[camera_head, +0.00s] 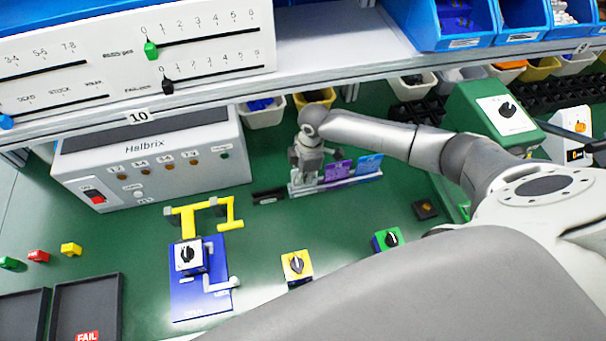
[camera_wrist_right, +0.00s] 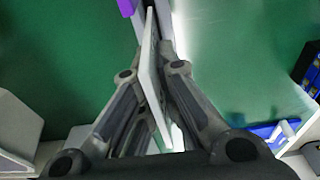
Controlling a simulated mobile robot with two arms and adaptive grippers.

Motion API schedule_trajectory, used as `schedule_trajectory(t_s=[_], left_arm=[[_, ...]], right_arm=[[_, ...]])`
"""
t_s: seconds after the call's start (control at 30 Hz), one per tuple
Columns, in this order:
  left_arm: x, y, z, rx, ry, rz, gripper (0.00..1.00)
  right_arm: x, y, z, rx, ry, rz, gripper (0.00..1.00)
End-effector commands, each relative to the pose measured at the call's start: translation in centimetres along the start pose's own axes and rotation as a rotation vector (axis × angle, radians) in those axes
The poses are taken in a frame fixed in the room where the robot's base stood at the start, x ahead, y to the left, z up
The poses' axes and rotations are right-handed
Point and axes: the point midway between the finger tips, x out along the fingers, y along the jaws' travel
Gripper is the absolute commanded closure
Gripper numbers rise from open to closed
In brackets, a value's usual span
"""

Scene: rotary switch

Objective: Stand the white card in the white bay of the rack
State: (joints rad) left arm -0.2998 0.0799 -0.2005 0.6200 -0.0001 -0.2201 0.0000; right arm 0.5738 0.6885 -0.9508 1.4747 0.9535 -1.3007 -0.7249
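My right gripper (camera_head: 308,167) is low over the left end of the rack (camera_head: 345,183), beside the purple card (camera_head: 338,169) and the blue card (camera_head: 368,164) standing there. In the right wrist view, the white card (camera_wrist_right: 150,72) shows nearly edge-on between the two fingers, which close on it from both sides. The purple card (camera_wrist_right: 127,7) shows just past the fingertips. In the head view the white card is hard to tell from the gripper. The white bay and the card's lower edge are hidden, so I cannot tell whether the card is seated. My left gripper is out of view.
The Halbrix box (camera_head: 145,160) stands left of the rack. A blue switch plate (camera_head: 200,295) with yellow brackets lies in front. Small bins (camera_head: 262,115) line the back under the shelf (camera_head: 340,65). A green box (camera_head: 490,115) stands at right.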

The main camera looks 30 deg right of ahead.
Motion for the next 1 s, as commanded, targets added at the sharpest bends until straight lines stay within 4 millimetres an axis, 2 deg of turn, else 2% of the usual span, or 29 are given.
schedule_trajectory(t_s=[0.3,0.33,0.5,0.83,1.0], left_arm=[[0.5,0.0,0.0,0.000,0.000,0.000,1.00],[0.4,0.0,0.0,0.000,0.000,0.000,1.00],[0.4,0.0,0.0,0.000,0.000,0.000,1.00],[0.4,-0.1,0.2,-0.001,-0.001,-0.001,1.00],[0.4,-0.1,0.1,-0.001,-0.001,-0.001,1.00]], right_arm=[[0.8,0.0,0.1,0.000,0.000,0.000,1.00],[0.8,0.0,0.1,0.000,0.000,0.000,0.92],[0.7,0.0,0.1,0.000,0.000,0.000,0.70],[0.6,0.0,0.1,0.000,0.000,0.000,0.70],[-1.1,0.1,0.1,0.000,0.001,0.002,0.70]])
